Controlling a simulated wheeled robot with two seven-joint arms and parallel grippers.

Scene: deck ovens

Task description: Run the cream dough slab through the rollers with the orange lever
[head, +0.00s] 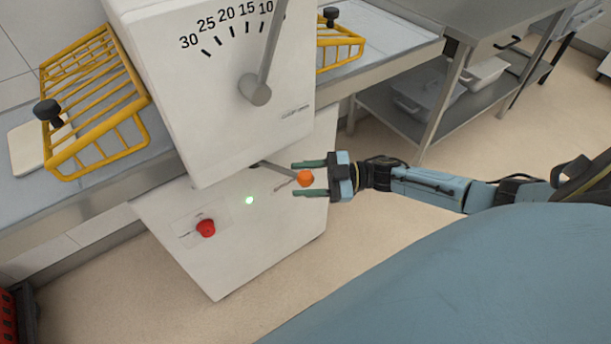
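The cream dough slab (24,153) lies flat on the left belt, partly hidden under the left yellow guard. The orange lever knob (305,178) sits at the end of a grey rod coming out of the white machine's front. My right gripper (309,178) reaches in from the right with its two green fingers apart, one above and one below the knob. Small gaps seem to show between the fingers and the knob. The rollers are hidden inside the white housing (190,80). My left gripper is not in view.
Yellow wire guards (95,95) with black knobs cover both sides. A grey thickness handle (256,90) stands by the 10–30 scale. A steel table (480,25) stands at the right.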

